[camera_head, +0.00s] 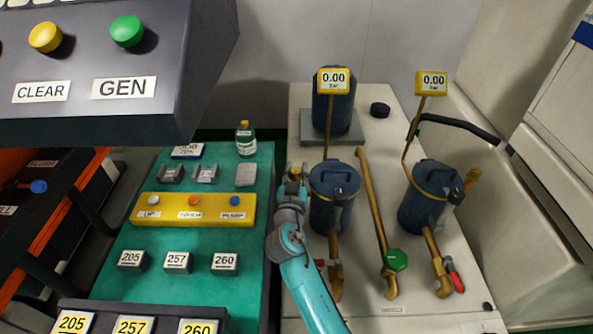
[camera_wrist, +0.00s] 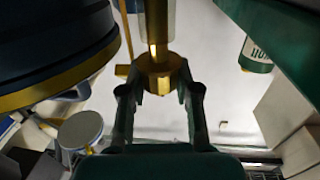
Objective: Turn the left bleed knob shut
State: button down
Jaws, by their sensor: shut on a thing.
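The left bleed knob (camera_wrist: 160,76) is a brass piece on a brass stem, seen between my fingers in the wrist view. My gripper (camera_wrist: 160,92) is shut on it, with one dark finger on each side. In the head view my gripper (camera_head: 297,176) is at the left side of the left blue filter canister (camera_head: 334,200), and it mostly hides the knob there. That canister's dark side and yellow rim fill the upper left of the wrist view (camera_wrist: 50,50). The knob's exact turn angle cannot be told.
A yellow gauge (camera_head: 333,81) and the right gauge (camera_head: 433,83) both read 0.00. The right blue canister (camera_head: 432,195) and a green-handled valve (camera_head: 396,259) stand to the right.

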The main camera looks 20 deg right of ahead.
jog(key=c, duration=0.8)
grip_release()
jog(key=v, duration=1.2)
